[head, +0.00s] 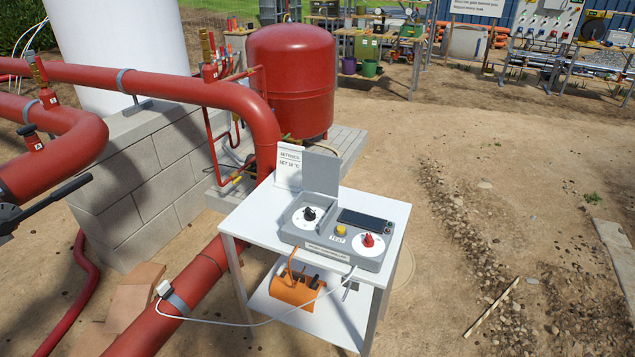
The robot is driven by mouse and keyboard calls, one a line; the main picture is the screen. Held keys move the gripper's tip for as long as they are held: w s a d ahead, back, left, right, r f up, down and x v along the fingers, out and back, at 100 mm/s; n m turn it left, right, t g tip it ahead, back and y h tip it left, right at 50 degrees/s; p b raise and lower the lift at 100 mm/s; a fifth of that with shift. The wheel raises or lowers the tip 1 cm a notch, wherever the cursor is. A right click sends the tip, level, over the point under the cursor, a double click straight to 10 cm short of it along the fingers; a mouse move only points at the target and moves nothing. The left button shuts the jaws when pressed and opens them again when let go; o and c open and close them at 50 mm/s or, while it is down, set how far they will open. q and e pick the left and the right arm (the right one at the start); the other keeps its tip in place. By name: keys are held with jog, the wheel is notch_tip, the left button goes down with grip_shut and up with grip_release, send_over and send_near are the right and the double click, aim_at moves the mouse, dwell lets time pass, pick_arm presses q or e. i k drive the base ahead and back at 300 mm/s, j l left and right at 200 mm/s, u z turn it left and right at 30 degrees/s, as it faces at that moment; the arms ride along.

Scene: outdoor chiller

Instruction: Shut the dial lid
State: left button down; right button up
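The grey control box (318,248) sits on a white table. Its grey dial lid (321,172) stands open, raised upright at the back left of the box. In front of the lid, the black dial knob (309,213) on its white disc is uncovered. A red knob (368,240) on another white disc is at the right of the box. A dark display (365,219) and a yellow button (341,230) are also on top. Neither of my grippers is in view.
A white settings card (288,165) stands behind the lid's left side. The white table (250,215) has an orange tool bag (297,288) on its lower shelf. Red pipes (150,85) and a red tank (291,80) are behind and left. Open dirt lies right.

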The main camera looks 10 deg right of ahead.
aim_at(320, 172)
jog(key=k+u, duration=0.15)
jog(key=u, duration=1.4)
jog(key=l+u, duration=0.2)
jog(key=l, duration=0.2)
jog(key=k+l+u, duration=0.2)
jog(key=l, duration=0.2)
jog(key=k+l+u, duration=0.15)
jog(key=l, duration=0.25)
jog(key=k+l+u, duration=0.2)
jog(key=l, duration=0.2)
jog(key=k+l, duration=0.15)
jog(key=l, duration=0.3)
jog(key=k+l, duration=0.2)
jog(key=l, duration=0.3)
jog(key=k+l, duration=0.15)
jog(key=l, duration=0.3)
jog(key=k+l, duration=0.2)
jog(key=l, duration=0.25)
jog(key=k+l, duration=0.15)
jog(key=l, duration=0.35)
jog(key=k+l, duration=0.15)
jog(key=l, duration=0.3)
jog(key=k+l, duration=0.2)
jog(key=l, duration=0.25)
jog(key=k+l, duration=0.15)
jog(key=l, duration=0.35)
